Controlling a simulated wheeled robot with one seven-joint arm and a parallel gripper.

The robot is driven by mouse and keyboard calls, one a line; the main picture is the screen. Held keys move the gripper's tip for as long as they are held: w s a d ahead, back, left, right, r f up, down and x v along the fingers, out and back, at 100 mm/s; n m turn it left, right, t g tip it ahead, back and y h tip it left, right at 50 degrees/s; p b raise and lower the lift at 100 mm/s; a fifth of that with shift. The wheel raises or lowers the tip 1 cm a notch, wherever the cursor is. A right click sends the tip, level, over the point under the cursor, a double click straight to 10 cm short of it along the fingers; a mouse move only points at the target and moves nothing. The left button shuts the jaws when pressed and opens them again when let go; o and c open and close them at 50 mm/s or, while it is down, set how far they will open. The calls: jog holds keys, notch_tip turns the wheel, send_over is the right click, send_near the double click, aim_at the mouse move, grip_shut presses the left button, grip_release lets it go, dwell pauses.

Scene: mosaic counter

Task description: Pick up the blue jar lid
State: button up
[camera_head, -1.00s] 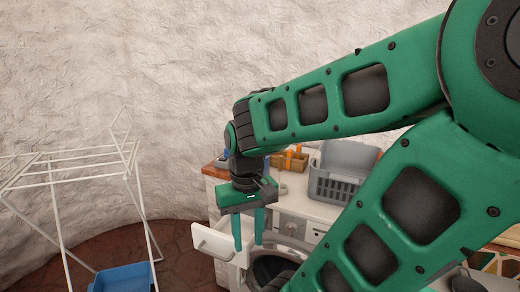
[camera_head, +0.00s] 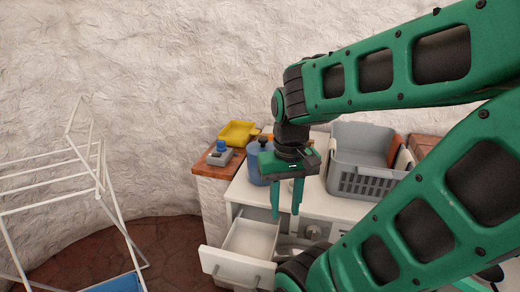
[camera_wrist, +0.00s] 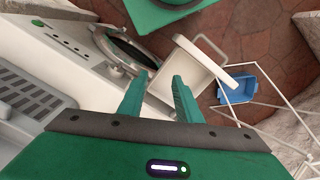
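A blue jar (camera_head: 254,162) stands on the white counter at the back left, just left of and behind my gripper. A dark round knob (camera_head: 263,141) shows at its top, partly against my arm; I cannot tell the lid's edge from the jar. My gripper (camera_head: 286,204) points down in front of the counter, near the open drawer. Its two green fingers are apart with nothing between them, which the wrist view (camera_wrist: 159,80) also shows. The jar does not show in the wrist view.
A white drawer (camera_head: 238,268) is pulled out below the counter. A grey basket (camera_head: 365,182) stands right of my gripper. A yellow tray (camera_head: 238,132) and a small grey device with a blue top (camera_head: 220,155) are at the back left. A drying rack (camera_head: 112,205) stands left.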

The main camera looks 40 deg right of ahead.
jog(key=o, duration=0.5)
jog(key=shift+s+r, duration=0.15)
jog(key=shift+s, duration=0.05)
jog(key=o, duration=1)
jog(key=shift+w+d+r+m, duration=0.2)
jog(key=shift+w+d+r, duration=0.25)
jog(key=shift+r, duration=0.15)
jog(key=shift+w+d+r+m, duration=0.2)
jog(key=shift+w+d+r, duration=0.2)
jog(key=shift+r, duration=0.2)
jog(key=shift+o, duration=1.3)
jog(key=w, duration=0.1)
jog(key=w+d+r, duration=0.1)
jog(key=w, duration=0.1)
jog(key=shift+d+r+m, duration=0.3)
jog(key=shift+d+m, duration=0.05)
jog(key=shift+m, duration=0.05)
jog(key=m, duration=0.5)
send_near(263, 138)
jog(key=shift+s+a+f, duration=0.3)
jog(key=shift+s+f, duration=0.05)
jog(key=shift+s, duration=0.25)
jog(key=shift+w+d, duration=0.25)
jog(key=shift+w, duration=0.05)
jog(key=shift+w+f+m, duration=0.1)
jog(key=shift+f+m, duration=0.15)
jog(key=shift+m, duration=0.05)
jog(key=shift+a+f, duration=0.1)
jog(key=shift+f, duration=4.9)
